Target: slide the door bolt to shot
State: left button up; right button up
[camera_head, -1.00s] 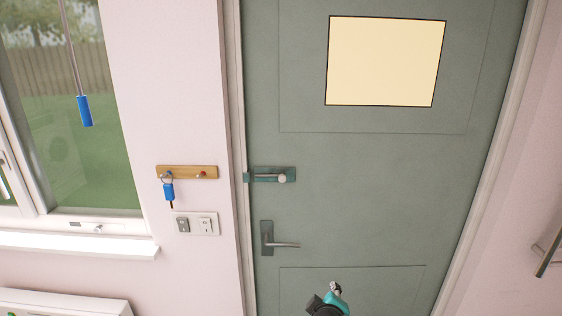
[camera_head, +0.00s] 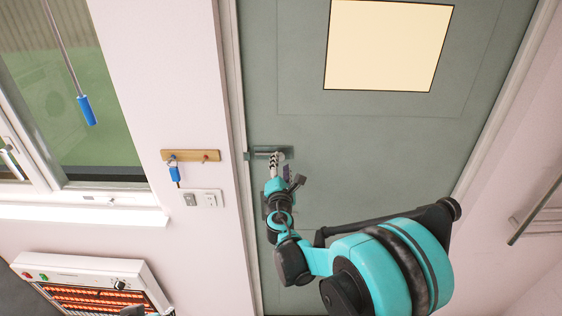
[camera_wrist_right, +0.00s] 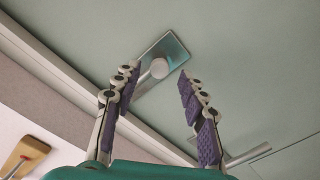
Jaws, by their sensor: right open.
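The door bolt (camera_head: 256,154) is a teal-grey plate with a bar and a round pale knob, on the green door near its left edge. In the head view before my arm came up, the knob stood at the plate's right end. In the right wrist view the knob (camera_wrist_right: 159,68) lies between the fingertips of my open right gripper (camera_wrist_right: 156,78), with no clear contact. The fingers hide part of the plate. In the head view my right gripper (camera_head: 285,168) reaches up to the bolt from below and partly covers it. My left gripper is not clearly visible.
A lever door handle (camera_wrist_right: 247,156) sits below the bolt. Left of the door are a wooden key rack (camera_head: 190,155) with a blue-tagged key (camera_head: 175,174), and switches (camera_head: 202,199). A glowing heater (camera_head: 90,296) stands at lower left. A blue pull handle (camera_head: 87,110) hangs by the window.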

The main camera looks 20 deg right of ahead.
aim_at(269, 152)
jog(key=shift+x, duration=0.95)
grip_shut()
jog(key=shift+w+a+b, duration=0.2)
jog(key=shift+w+a, duration=0.05)
jog(key=shift+a, duration=0.7)
jog(key=shift+w+a+b, duration=0.15)
jog(key=shift+w+a, duration=0.1)
jog(key=shift+a, duration=0.7)
jog(key=shift+d, duration=0.1)
jog(key=shift+c, duration=1.3)
grip_release()
jog(key=shift+o, duration=1.3)
